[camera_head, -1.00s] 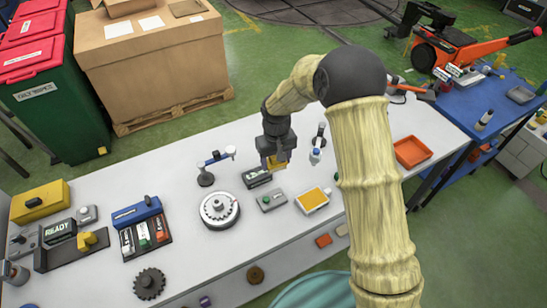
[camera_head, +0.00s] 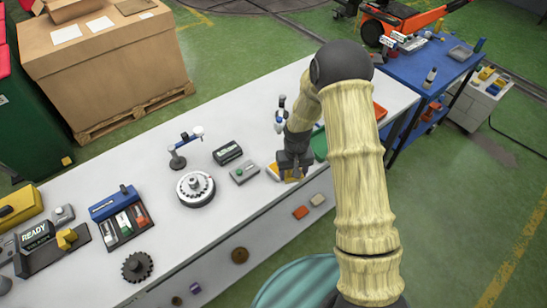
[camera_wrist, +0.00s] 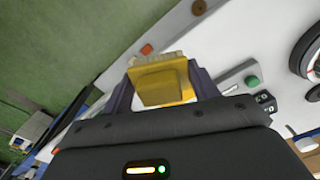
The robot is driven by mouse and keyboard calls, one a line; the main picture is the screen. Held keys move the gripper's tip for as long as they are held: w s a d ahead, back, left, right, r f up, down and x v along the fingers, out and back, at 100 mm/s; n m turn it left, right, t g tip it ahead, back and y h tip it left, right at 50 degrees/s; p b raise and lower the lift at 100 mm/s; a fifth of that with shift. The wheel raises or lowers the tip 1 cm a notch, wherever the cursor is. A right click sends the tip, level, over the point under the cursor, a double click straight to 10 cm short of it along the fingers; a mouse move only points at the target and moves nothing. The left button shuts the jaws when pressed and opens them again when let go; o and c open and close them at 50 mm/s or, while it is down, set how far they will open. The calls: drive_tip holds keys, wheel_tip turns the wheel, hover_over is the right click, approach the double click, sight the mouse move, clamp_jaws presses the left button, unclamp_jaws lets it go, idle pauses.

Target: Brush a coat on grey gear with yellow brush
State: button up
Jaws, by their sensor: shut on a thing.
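My gripper (camera_head: 290,177) is shut on the yellow brush, which fills the space between the fingers in the wrist view (camera_wrist: 163,84). Pale bristles show at its far edge. In the head view my gripper is low over a white tray with a yellow pad (camera_head: 272,171) and hides part of it; I cannot tell whether the bristles touch it. A round pale grey piece with a central hub (camera_head: 195,188), possibly the grey gear on a turntable, stands left of my gripper. A dark grey toothed gear (camera_head: 137,266) lies nearer the bench's front edge.
A grey box with a green button (camera_head: 244,173) and a black display (camera_head: 228,153) stand between the round piece and my gripper. A post with a blue arm (camera_head: 184,146) rises behind it. A blue rack (camera_head: 118,213) and a READY sign (camera_head: 37,236) are at left.

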drive_tip(key=s+d+f+m+b, duration=0.2)
drive_tip(key=d+f+b, duration=0.6)
drive_tip(key=f, duration=0.5)
drive_tip(key=shift+s, duration=0.5)
